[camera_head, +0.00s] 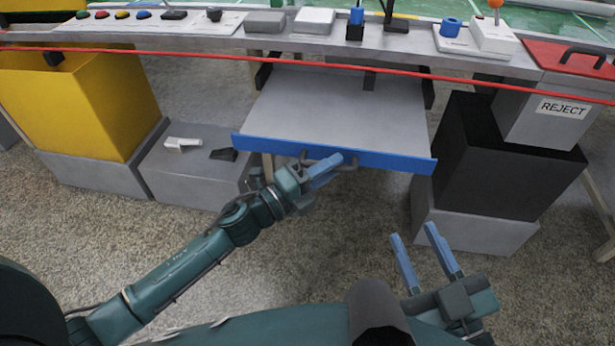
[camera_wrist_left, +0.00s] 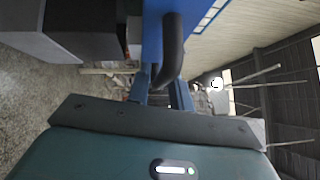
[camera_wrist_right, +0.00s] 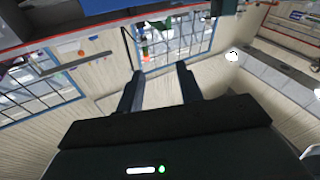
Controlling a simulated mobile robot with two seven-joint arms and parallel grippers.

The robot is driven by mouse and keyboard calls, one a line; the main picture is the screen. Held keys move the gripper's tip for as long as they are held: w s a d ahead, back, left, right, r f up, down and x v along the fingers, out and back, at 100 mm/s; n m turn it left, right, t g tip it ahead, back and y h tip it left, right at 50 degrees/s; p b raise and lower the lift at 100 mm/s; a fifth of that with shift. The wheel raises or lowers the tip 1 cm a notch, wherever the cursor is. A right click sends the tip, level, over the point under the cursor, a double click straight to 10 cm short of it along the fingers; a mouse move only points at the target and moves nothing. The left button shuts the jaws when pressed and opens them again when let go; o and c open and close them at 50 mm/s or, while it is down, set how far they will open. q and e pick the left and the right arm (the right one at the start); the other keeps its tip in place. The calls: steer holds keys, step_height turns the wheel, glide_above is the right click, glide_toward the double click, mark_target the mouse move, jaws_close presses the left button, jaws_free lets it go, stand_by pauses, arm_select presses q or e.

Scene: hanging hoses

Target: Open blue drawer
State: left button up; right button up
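The blue drawer (camera_head: 330,152) is slid out from under the workbench; its grey bottom (camera_head: 335,110) shows behind the blue front. A dark curved handle (camera_head: 350,166) sits on that front. My left gripper (camera_head: 326,171) is at the handle, partly covering it in the head view. In the left wrist view the handle (camera_wrist_left: 173,45) runs between the two blue fingers (camera_wrist_left: 160,90), which stand apart; firm contact on both sides is not visible. My right gripper (camera_head: 423,240) is open and empty, low in front of the drawer's right side.
A yellow bin (camera_head: 80,95) and a grey box (camera_head: 195,180) stand left of the drawer. A black bin (camera_head: 500,165) and a grey bin marked REJECT (camera_head: 545,120) stand on the right. A red cable (camera_head: 200,54) crosses the bench front. The floor before the drawer is clear.

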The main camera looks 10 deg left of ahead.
arm_select(q)
steer(key=p+v, duration=0.1)
steer(key=v, duration=1.1)
steer(key=shift+s+a, duration=0.2)
steer(key=shift+a, duration=0.1)
